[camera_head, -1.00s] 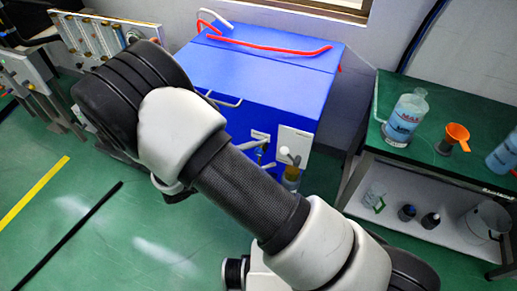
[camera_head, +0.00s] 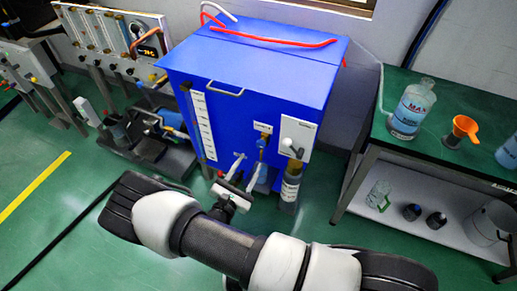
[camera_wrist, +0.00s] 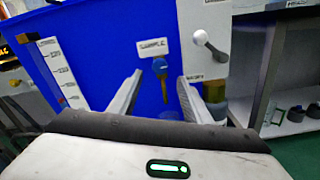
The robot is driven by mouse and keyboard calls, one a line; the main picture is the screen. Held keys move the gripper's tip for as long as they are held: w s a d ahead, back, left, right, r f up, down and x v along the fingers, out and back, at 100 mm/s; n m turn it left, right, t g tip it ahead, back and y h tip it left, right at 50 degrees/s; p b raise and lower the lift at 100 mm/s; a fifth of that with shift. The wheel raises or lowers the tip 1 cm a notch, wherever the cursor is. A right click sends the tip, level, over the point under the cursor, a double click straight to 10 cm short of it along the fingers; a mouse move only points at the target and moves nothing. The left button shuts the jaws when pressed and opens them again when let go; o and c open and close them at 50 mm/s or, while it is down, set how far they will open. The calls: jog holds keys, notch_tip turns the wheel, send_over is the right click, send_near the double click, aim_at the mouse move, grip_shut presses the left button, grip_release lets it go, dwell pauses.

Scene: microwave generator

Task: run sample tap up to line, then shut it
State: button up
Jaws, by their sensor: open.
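The sample tap (camera_head: 262,142), brass with a blue handle, is on the front of the blue cabinet (camera_head: 235,80) under a white label (camera_head: 263,128). The label reads SAMPLE in the wrist view (camera_wrist: 153,46). My gripper (camera_head: 251,162) is open and empty, low in front of the cabinet. In the wrist view the tap (camera_wrist: 160,68) appears between my fingertips (camera_wrist: 160,78), and contact does not show. A labelled cylinder (camera_head: 290,185) with an amber upper part stands right of the gripper; my right finger partly covers it in the wrist view. I cannot make out a fill line.
A white panel (camera_head: 302,131) with a white-knobbed lever (camera_head: 290,143) is right of the tap. A marked level strip (camera_head: 202,125) runs down the cabinet's left. A bench (camera_head: 450,110) with bottles stands right, and dark equipment (camera_head: 150,140) left.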

aim_at(260, 146)
jog(key=b+x, duration=0.1)
jog(key=x, duration=0.7)
jog(key=shift+w+d, duration=0.15)
jog(key=shift+w, duration=0.25)
jog(key=c, duration=1.1)
jog(key=shift+n, duration=1.4)
jog(key=o, duration=1.1)
